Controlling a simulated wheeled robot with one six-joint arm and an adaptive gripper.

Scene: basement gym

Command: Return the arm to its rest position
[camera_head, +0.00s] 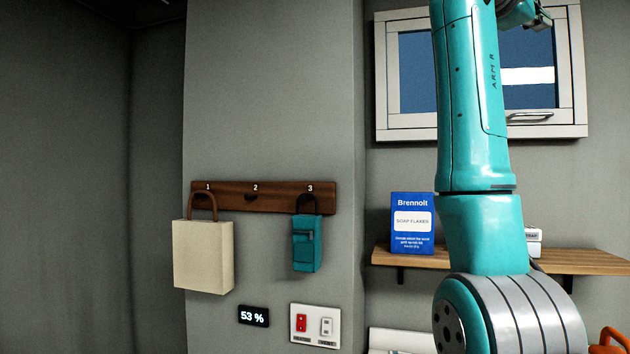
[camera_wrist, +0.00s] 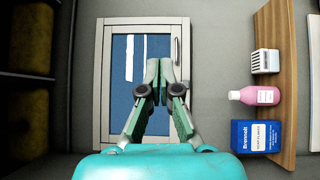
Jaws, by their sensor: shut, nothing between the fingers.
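My gripper (camera_wrist: 159,82) shows in the wrist view with its two fingertips together and nothing between them. It points toward a white-framed cabinet or window with a blue pane (camera_wrist: 124,60); the distance to it cannot be told. In the head view my teal arm rises upright on the right side, in front of the white frame (camera_head: 381,75). My gripper's fingertips are not clear in the head view; only dark wrist parts show at the top edge.
A shelf (camera_head: 585,262) holds a blue soap flakes box (camera_head: 411,238) and a pink bottle (camera_wrist: 255,95). A hook rail (camera_head: 232,203) carries a cream bag (camera_head: 203,255) and a teal pouch (camera_head: 307,255). Below are a 53 % display (camera_head: 254,316) and a switch plate (camera_head: 314,335).

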